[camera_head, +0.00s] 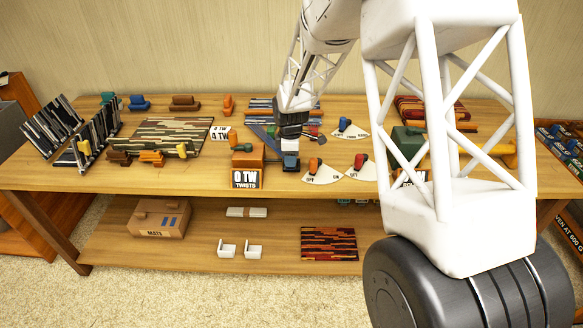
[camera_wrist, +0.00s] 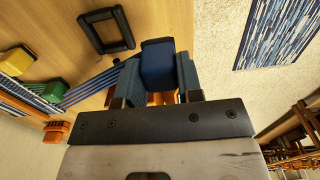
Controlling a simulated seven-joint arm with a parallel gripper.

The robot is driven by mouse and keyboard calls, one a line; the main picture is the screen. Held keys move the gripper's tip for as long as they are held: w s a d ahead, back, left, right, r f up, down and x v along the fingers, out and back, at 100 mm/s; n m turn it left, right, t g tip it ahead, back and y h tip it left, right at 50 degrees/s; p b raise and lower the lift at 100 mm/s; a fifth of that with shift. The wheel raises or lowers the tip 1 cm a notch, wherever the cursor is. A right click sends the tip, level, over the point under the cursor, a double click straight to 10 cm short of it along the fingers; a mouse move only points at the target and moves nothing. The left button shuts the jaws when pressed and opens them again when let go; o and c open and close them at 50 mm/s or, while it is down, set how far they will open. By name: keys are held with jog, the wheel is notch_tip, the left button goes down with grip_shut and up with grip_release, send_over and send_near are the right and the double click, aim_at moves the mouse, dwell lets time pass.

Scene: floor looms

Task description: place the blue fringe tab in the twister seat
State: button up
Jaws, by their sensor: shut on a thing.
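My gripper (camera_head: 291,146) is low over the front middle of the table's top, just right of an orange-brown box. It also shows in the wrist view (camera_wrist: 157,78), where its two fingers are shut on the blue fringe tab (camera_wrist: 158,62). In the head view the dark blue tab (camera_head: 291,162) shows below my gripper; I cannot tell whether it touches the table. The orange-brown box (camera_head: 248,158) carries a "0 TW TWISTS" sign (camera_head: 245,179). A black square frame (camera_wrist: 105,30) lies on the wood beyond the tab; I cannot tell whether it is the twister seat.
White dial plates with coloured levers (camera_head: 322,172) stand right of my gripper. A striped mat (camera_head: 160,135) lies left, near an upright rack (camera_head: 85,148). Green (camera_wrist: 55,90) and yellow (camera_wrist: 16,60) blocks are left in the wrist view. A lower shelf holds a box (camera_head: 158,218).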

jog(key=s+d+f, duration=0.1)
jog(key=s+d, duration=0.3)
jog(key=s, duration=0.4)
jog(key=shift+w+f, duration=0.1)
jog(key=shift+w, duration=0.05)
jog(key=shift+w+a+f, duration=0.25)
jog(key=shift+w+a, duration=0.35)
jog(key=shift+w, duration=1.85)
jog(key=shift+w+a+f, duration=0.2)
jog(key=shift+w+a, duration=0.4)
jog(key=shift+w, duration=1.8)
jog(key=shift+w+a+f, duration=0.25)
jog(key=shift+w+a, duration=0.35)
jog(key=shift+w, duration=1.85)
jog(key=shift+w, duration=0.1)
jog(key=shift+w+a, duration=0.1)
jog(key=shift+w, duration=0.1)
jog(key=shift+w+f, duration=0.1)
jog(key=shift+f, duration=1.7)
jog(key=shift+f, duration=0.15)
jog(key=o, duration=0.9)
